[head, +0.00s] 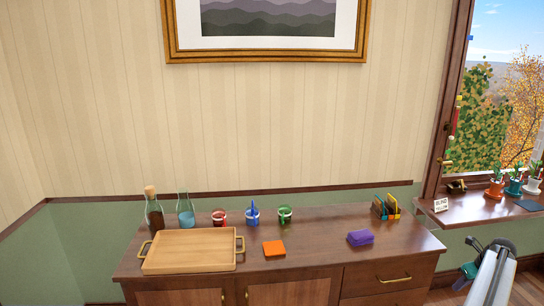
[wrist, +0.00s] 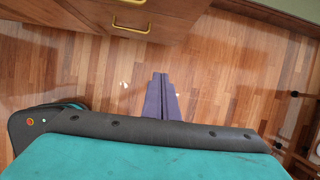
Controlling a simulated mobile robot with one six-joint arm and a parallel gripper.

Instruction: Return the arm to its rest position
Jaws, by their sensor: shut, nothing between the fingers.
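My gripper (wrist: 160,77) shows in the wrist view as two dark purple-grey fingers pressed together, with nothing between them. It hangs over the wooden floor, in front of a black and teal part of my own body that fills the bottom of the picture. In the head view my pale arm shows at the lower right, to the right of the cabinet; the fingers cannot be made out there.
The cabinet (head: 340,222) holds a wooden tray (head: 190,262), two bottles, several small cups, an orange cloth (head: 273,248) and a purple cloth (head: 360,238). A windowsill (head: 480,212) with potted plants is at the right. Drawers (wrist: 150,18) edge the wrist view; the floor (wrist: 225,75) looks mostly clear.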

